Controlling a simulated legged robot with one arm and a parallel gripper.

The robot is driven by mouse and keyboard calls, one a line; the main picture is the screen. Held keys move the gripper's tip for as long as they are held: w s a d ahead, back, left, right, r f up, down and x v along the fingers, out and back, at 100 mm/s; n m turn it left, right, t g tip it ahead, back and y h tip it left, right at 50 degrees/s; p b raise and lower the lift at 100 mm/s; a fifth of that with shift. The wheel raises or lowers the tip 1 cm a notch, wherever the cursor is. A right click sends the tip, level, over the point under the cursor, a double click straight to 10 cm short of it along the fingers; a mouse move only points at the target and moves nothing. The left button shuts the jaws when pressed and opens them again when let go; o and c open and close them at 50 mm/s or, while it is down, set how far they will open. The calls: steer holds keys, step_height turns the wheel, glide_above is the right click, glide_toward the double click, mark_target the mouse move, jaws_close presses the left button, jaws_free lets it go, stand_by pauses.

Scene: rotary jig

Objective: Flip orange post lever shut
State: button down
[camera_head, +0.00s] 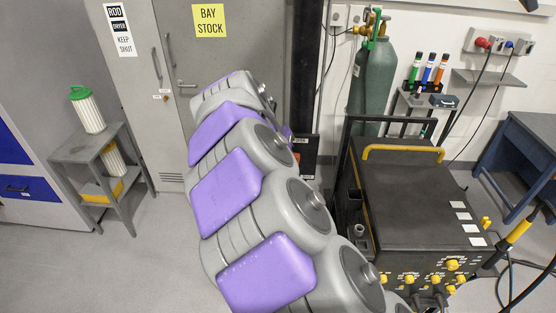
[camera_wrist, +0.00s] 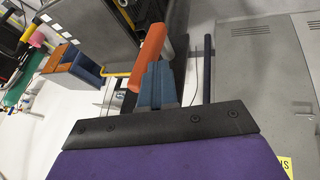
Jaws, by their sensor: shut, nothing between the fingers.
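The lever lies just beyond the gripper's edge in the picture. I cannot tell whether they touch.
A black cart (camera_head: 405,190) with a yellow handle stands right of my arm, with a green gas cylinder (camera_head: 372,85) behind it. A grey cabinet (camera_head: 190,60) is at the back. A small grey stand (camera_head: 85,150) is at left. The floor between stand and arm is clear.

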mark_target(299, 159)
steer(key=d+m+y+b, duration=0.1)
steer(key=d+y+b, duration=0.1)
steer(key=d+y, duration=0.2)
steer(key=shift+s+y, duration=0.1)
steer(key=shift+y, duration=0.2)
steer(key=d+f+m+t+y+b, duration=0.1)
steer(key=d+f+y+b, duration=0.4)
steer(key=y, duration=0.5)
steer(key=shift+d+f+m+y+b, duration=0.15)
steer(key=shift+d+m+y+b, duration=0.35)
steer(key=shift+d+m, duration=0.35)
steer(key=shift+s+t, duration=0.15)
steer(key=shift+t, duration=0.15)
